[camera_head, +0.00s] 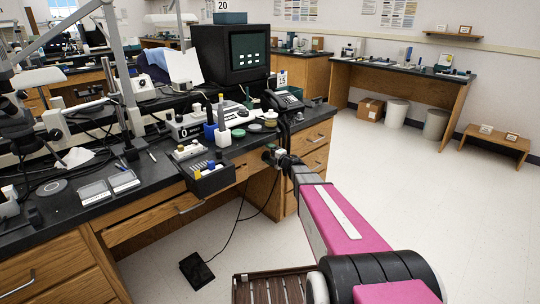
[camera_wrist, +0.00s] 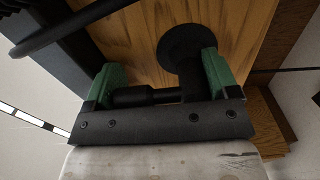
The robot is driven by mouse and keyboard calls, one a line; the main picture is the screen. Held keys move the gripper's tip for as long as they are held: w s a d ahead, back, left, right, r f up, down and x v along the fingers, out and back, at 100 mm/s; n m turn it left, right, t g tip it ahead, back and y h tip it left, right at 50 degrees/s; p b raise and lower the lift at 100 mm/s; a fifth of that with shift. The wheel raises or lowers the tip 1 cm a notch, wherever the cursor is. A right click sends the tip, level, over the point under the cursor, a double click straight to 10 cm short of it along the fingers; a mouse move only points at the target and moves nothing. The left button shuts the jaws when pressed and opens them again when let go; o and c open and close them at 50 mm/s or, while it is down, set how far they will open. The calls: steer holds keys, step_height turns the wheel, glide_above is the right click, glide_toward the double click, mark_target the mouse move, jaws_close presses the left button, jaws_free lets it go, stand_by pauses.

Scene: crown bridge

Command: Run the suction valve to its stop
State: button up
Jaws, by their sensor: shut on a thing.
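The suction valve is a dark fitting with a round black flange (camera_wrist: 181,46) against the wooden bench front. A dark, bar-like handle (camera_wrist: 140,96) lies crosswise in front of it, between the green fingers. My gripper (camera_wrist: 163,82) is shut on this valve handle, with one green finger at each end. The valve is small there and mostly hidden by the gripper. I cannot tell the handle's turn angle or where its stop is.
A telephone (camera_head: 285,101) and a monitor (camera_head: 232,55) stand behind. A black cable hangs to a floor pedal (camera_head: 197,271). Open floor (camera_head: 390,180) lies to the right.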

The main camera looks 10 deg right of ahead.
stand_by(0.4)
steer(key=o, duration=0.8)
